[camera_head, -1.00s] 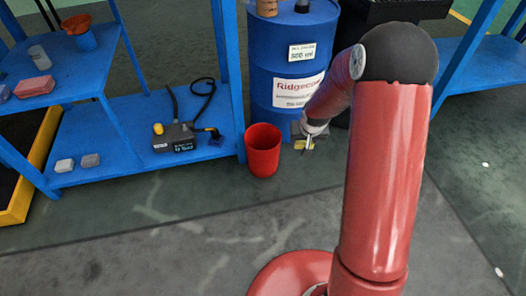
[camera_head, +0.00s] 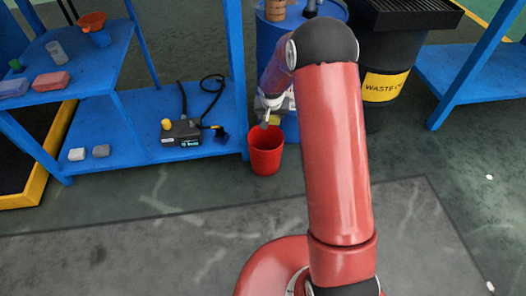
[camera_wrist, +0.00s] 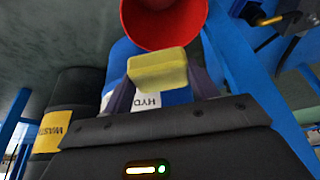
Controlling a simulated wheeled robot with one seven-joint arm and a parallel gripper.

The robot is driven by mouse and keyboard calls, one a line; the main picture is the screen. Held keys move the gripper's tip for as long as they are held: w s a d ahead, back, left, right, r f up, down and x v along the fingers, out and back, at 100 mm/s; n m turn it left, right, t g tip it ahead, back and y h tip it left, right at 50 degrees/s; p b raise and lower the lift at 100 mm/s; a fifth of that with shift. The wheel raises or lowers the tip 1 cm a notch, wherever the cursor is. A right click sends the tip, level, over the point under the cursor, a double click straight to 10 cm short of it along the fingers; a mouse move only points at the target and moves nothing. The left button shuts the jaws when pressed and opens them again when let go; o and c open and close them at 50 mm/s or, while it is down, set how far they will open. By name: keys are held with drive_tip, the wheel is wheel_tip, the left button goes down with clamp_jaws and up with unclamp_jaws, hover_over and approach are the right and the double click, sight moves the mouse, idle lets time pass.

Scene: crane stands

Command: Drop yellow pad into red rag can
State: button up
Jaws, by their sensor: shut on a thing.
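The red rag can (camera_head: 266,158) stands upright on the floor beside the blue shelf's right leg, and its rim shows at the top of the wrist view (camera_wrist: 165,40). My gripper (camera_head: 268,122) is shut on the yellow pad (camera_head: 275,118), which is small and partly hidden in the head view. In the wrist view the yellow pad (camera_wrist: 158,72) sits between the two dark fingers, just below the can's rim in the picture. The head view puts the pad at the can's far upper rim; whether it is over the opening I cannot tell.
A blue drum (camera_head: 268,40) stands behind the can. A dark waste drum (camera_head: 385,95) with a yellow label stands to the right. The blue shelf (camera_head: 135,150) holds a charger-like device (camera_head: 181,133) with a cable. The floor in front of the can is open.

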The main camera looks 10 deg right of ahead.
sight(271, 124)
drive_tip(key=shift+f+b, duration=1.2)
drive_tip(key=shift+f, duration=1.1)
drive_tip(key=o, duration=1)
drive_tip(key=shift+r, duration=0.1)
drive_tip(key=p+v, duration=0.1)
drive_tip(key=v, duration=0.6)
drive_tip(key=shift+s+r, duration=0.2)
drive_tip(key=shift+r, duration=0.05)
